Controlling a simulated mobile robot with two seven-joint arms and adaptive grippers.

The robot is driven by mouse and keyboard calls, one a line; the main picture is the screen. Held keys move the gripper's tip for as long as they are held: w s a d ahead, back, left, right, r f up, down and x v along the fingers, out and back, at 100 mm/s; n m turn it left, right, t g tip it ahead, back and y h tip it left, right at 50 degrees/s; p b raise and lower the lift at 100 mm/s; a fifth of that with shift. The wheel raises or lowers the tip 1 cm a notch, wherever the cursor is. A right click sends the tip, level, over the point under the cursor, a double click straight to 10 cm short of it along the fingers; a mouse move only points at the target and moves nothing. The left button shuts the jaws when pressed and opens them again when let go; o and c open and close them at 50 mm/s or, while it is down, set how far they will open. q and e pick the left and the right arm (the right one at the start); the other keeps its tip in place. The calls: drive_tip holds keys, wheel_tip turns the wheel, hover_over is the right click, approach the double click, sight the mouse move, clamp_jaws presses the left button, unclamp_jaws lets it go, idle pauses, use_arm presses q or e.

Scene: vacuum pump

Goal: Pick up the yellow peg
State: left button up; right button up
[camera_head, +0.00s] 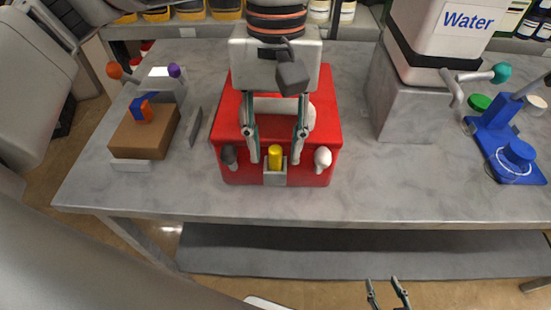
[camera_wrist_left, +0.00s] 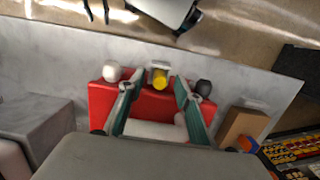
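The yellow peg (camera_head: 275,157) stands upright in a small grey holder (camera_head: 275,178) at the front of the red box (camera_head: 228,120). In the left wrist view the yellow peg (camera_wrist_left: 160,82) shows beyond my fingertips, near the middle. My left gripper (camera_head: 275,161) is open and points down over the box, one finger to each side of the peg in the picture. I see no contact with the peg. The left gripper (camera_wrist_left: 154,88) also shows spread in the wrist view. My right gripper (camera_head: 383,282) is open and empty, low in front of the table.
A dark knob (camera_head: 229,155) and a white knob (camera_head: 322,158) flank the peg. A brown block (camera_head: 135,138) stands left. The Water container (camera_head: 440,40) on its grey stand (camera_head: 395,105) and a blue stand (camera_head: 500,140) are right. The grey table (camera_head: 400,185) has free room at front right.

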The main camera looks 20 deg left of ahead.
use_arm(q)
drive_tip(key=shift+f, duration=0.55)
drive_tip(key=c, duration=0.9)
drive_tip(key=shift+r, duration=0.1)
